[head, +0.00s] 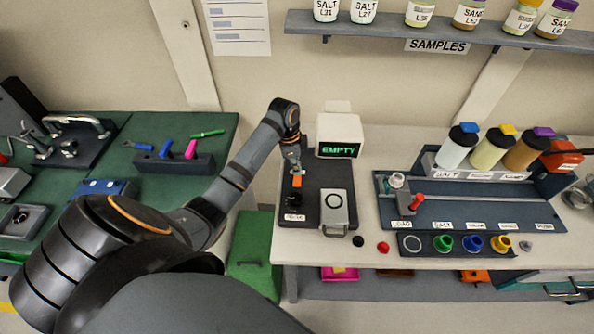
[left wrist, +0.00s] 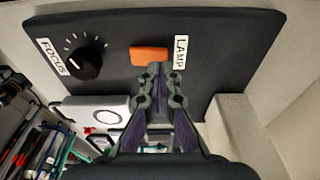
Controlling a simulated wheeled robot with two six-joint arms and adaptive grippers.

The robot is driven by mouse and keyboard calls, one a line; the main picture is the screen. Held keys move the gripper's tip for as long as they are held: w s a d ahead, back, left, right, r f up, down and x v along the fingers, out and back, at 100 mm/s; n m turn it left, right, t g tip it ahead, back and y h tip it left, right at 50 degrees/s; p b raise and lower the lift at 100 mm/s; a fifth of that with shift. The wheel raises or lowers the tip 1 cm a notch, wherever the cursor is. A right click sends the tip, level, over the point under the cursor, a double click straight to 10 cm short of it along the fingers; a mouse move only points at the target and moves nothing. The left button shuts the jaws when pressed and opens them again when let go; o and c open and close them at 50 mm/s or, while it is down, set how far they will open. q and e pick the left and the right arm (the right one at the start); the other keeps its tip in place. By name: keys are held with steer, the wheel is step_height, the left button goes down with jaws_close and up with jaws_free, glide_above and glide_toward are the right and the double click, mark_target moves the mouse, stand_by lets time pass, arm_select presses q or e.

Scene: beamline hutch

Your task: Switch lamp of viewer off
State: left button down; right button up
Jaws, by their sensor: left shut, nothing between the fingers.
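The viewer's dark panel (head: 315,178) lies on the bench, and the same panel fills much of the left wrist view (left wrist: 215,40). An orange lamp switch (left wrist: 149,54) sits on it beside a LAMP label (left wrist: 180,52); it also shows in the head view (head: 297,181). My left gripper (left wrist: 156,70) is shut and empty, its fingertips at the lower edge of the switch in the left wrist view. I cannot tell whether they touch it. In the head view my left gripper (head: 292,158) is above the panel. My right gripper is not in view.
A black focus knob (left wrist: 85,60) is close by on the panel. A white box with a green EMPTY display (head: 338,149) stands behind, and a pale box (head: 335,207) sits to the right. A rack of capped bottles (head: 480,174) is farther right.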

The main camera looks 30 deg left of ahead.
arm_select(q)
steer(key=shift+f+b, duration=0.35)
steer(key=shift+f, duration=0.6)
stand_by(0.3)
step_height(320, 180, up, 7)
steer(key=p, duration=0.8)
steer(key=shift+r, duration=0.1)
stand_by(0.4)
